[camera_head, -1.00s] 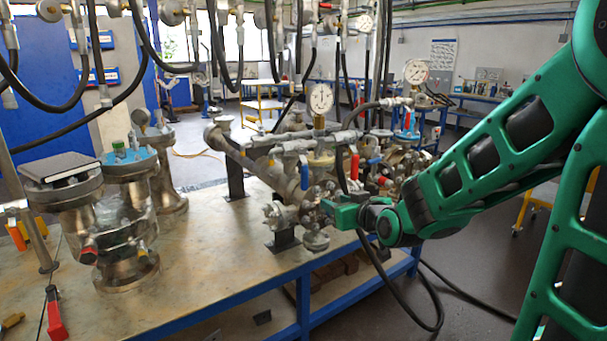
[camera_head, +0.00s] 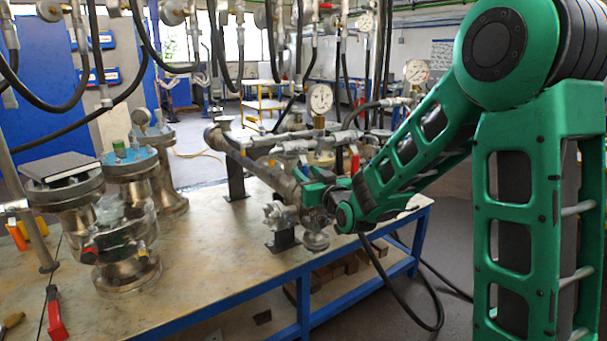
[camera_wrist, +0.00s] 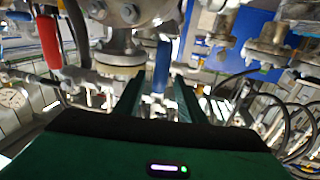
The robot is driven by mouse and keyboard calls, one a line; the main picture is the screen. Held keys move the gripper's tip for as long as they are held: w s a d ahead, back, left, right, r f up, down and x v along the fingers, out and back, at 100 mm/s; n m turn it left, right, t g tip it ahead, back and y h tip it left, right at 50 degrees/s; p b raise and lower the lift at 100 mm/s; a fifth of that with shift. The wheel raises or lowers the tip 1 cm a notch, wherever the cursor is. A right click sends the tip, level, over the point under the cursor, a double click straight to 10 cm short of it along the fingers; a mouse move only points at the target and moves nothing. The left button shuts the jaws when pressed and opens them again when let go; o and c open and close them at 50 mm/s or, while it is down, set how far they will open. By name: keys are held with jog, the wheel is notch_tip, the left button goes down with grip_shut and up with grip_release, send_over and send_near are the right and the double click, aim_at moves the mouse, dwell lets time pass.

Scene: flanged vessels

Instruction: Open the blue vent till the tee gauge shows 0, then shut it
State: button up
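In the wrist view, the blue vent handle (camera_wrist: 162,66) stands upright between and just beyond the fingertips of my gripper (camera_wrist: 160,92). The two green fingers are apart, with gaps visible at the handle; I see no clear contact. In the head view, my gripper (camera_head: 318,192) is at the front of the pipe assembly and hides the blue handle there. A round white dial gauge (camera_head: 320,98) stands above the pipework, and another gauge (camera_head: 416,71) is farther right. I cannot tell which is the tee gauge, and their needles are too small to read.
A red handle (camera_wrist: 48,42) hangs left of the blue one in the wrist view. Flanged vessels (camera_head: 125,225) stand on the left of the bench (camera_head: 215,255). A red-handled tool (camera_head: 55,314) lies at the front left. Black hoses hang overhead. The bench middle is clear.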

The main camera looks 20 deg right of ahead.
jog(key=shift+w+a, duration=0.15)
jog(key=shift+w, duration=0.9)
grip_shut()
